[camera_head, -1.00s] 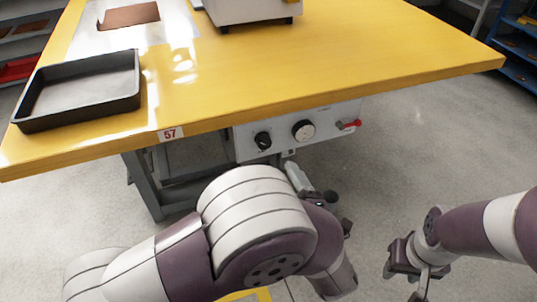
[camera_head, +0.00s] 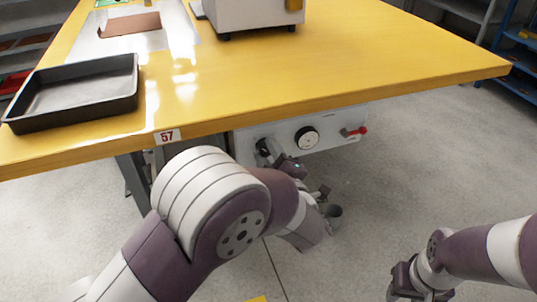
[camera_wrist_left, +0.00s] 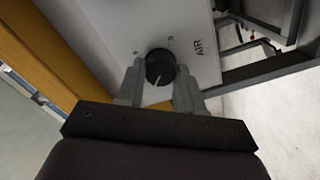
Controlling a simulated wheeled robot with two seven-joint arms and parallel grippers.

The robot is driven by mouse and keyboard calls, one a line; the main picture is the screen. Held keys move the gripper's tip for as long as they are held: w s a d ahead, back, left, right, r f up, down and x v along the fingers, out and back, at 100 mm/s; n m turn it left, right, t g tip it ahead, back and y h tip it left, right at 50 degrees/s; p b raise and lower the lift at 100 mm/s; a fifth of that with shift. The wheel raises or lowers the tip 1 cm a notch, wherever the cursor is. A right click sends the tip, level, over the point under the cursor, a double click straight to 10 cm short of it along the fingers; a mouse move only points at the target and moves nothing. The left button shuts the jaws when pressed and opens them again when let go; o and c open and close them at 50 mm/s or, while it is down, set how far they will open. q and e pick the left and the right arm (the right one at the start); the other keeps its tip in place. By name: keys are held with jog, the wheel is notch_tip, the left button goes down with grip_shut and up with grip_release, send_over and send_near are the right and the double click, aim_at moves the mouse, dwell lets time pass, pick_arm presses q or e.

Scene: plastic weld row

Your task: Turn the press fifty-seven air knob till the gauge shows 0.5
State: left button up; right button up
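The black air knob (camera_wrist_left: 160,67) sits on the light panel marked AIR, its pale pointer line visible in the left wrist view. My left gripper (camera_wrist_left: 158,82) is open, with one finger on each side of the knob and small gaps visible. In the head view the knob (camera_head: 262,147) is partly hidden behind my left gripper (camera_head: 272,153). The round white gauge (camera_head: 306,138) is right of it on the panel under the table edge; its reading is too small to tell. My right gripper (camera_head: 408,280) is low at the right, away from the panel; its fingers are unclear.
A red-handled valve (camera_head: 355,131) is right of the gauge. The yellow table (camera_head: 330,75) overhangs the panel and bears the 57 label (camera_head: 167,136). A black tray (camera_head: 70,118) and a white machine (camera_head: 255,12) stand on it.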

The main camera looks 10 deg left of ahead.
pick_arm(q)
jog(key=shift+c, duration=0.6)
jog(key=shift+r+m+p, duration=0.15)
jog(key=shift+m+p, duration=0.25)
jog(key=shift+p, duration=0.3)
jog(key=m+p, duration=0.8)
jog(key=p, duration=0.3)
jog(key=shift+r+p, duration=0.15)
jog(key=shift+p, duration=0.2)
jog(key=shift+f+m+p, duration=0.25)
jog(key=shift+m+p, duration=1.25)
jog(key=shift+m, duration=0.1)
jog(key=o, duration=1)
jog(key=shift+o, duration=0.2)
